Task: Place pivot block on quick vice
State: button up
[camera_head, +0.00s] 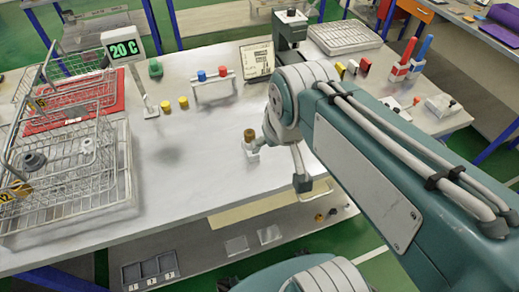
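A small white block with a brown cylindrical top (250,142) shows near the middle of the table; it may be the pivot block, but I cannot tell for sure. My gripper (284,153) is beside it on the right, partly hidden behind my arm. Its finger parts are small, and I cannot tell whether it is open or touches the block. A dark green upright device (290,29) stands at the table's back edge. I cannot tell which of these is the quick vice.
Wire baskets (68,180) fill the table's left side near a "20 C" display (124,49). A small rack with blue and red knobs (213,85) stands behind the block. The front-centre tabletop is clear.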

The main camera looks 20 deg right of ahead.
aim_at(250, 134)
jog(key=w+f+g, duration=0.1)
jog(key=w, duration=0.3)
jog(key=w+f+g, duration=0.1)
jog(key=w, duration=0.4)
jog(key=w+f+g, duration=0.1)
jog(key=w+f, duration=0.1)
jog(key=w, duration=0.2)
jog(key=shift+w+d+f, duration=0.1)
jog(key=shift+w+d, duration=0.15)
jog(key=shift+w, duration=0.1)
jog(key=shift+w+f, duration=0.2)
jog(key=f, duration=0.5)
jog(key=shift+w+f, duration=0.15)
jog(key=shift+w, duration=0.15)
jog(key=shift+a+f, duration=0.15)
jog(key=shift+f, duration=1.2)
jog(key=shift+a+f, duration=0.15)
jog(key=shift+f, duration=1.2)
grip_shut()
